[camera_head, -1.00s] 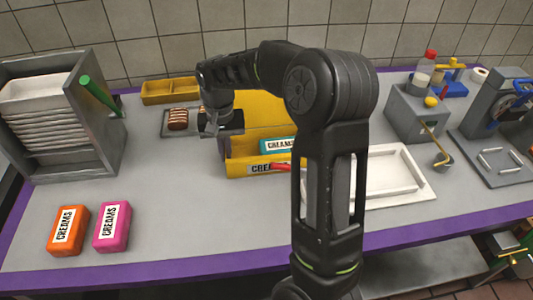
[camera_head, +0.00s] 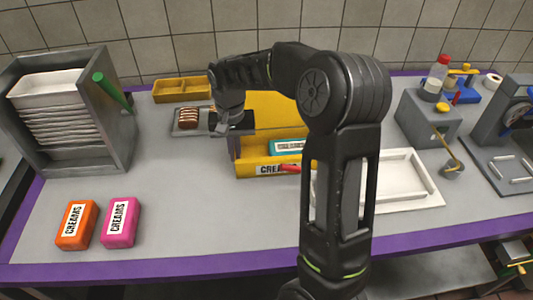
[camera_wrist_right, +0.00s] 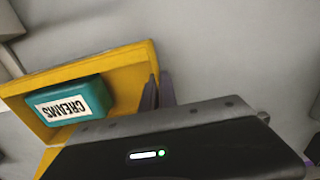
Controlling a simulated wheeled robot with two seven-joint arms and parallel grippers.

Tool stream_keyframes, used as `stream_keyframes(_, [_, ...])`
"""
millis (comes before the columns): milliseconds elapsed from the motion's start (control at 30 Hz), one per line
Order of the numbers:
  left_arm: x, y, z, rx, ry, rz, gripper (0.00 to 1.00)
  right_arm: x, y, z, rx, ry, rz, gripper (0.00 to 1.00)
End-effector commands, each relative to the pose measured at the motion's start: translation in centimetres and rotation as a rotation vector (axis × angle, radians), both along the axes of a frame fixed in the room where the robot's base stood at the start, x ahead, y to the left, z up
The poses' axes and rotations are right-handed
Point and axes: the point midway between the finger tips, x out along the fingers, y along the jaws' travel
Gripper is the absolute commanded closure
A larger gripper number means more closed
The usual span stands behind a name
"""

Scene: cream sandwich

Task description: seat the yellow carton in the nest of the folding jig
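The yellow carton (camera_head: 262,170) stands open mid-table, its back panel raised, with a teal CREAMS pack (camera_head: 289,147) inside. The wrist view shows the carton (camera_wrist_right: 100,60) and teal pack (camera_wrist_right: 72,103) close up. My right gripper (camera_head: 236,152) is at the carton's left end; in the wrist view its fingertips (camera_wrist_right: 157,88) lie on both sides of the thin wall, close together, and look shut on it. My left gripper is out of view.
Orange (camera_head: 76,225) and pink (camera_head: 120,222) packs lie at front left. A grey rack (camera_head: 118,140) of white trays stands at left. A grey box (camera_head: 428,122) stands at right.

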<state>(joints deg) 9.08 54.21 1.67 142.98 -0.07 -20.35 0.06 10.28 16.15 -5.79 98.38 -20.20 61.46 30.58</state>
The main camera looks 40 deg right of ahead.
Motion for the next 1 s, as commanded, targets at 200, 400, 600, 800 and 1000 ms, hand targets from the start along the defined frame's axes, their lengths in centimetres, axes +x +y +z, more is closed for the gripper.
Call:
stream_keyframes(200, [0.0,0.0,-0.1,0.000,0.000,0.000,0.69,0.1,0.0,0.8,-0.001,-0.003,0.000,1.00])
stream_keyframes(400, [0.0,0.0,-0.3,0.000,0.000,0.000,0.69,0.1,0.0,3.9,-0.001,-0.005,0.000,1.00])
stream_keyframes(600, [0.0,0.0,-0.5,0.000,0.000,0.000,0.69,0.1,0.0,7.8,0.000,-0.005,0.000,1.00])
stream_keyframes(800, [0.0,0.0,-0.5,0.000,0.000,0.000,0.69,0.0,0.0,9.9,0.000,-0.002,0.000,1.00])
stream_keyframes(1000, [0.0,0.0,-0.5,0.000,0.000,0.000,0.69,0.0,0.0,10.1,0.000,0.000,0.000,1.00])
